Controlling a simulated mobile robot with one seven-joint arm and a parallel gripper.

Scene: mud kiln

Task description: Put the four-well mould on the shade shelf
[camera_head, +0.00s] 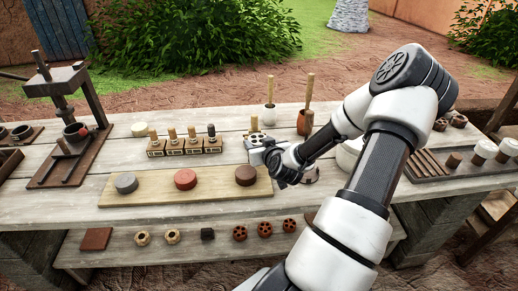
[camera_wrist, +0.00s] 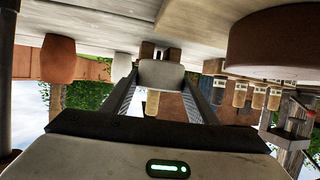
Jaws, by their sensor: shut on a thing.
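A plank (camera_head: 215,188) with three round pucks lies in front of the mould. Several small stamps (camera_head: 185,146) stand to its left, and pots with upright handles (camera_head: 269,115) stand behind. A dark tray (camera_head: 455,168) is at right. A press (camera_head: 65,130) stands at left.

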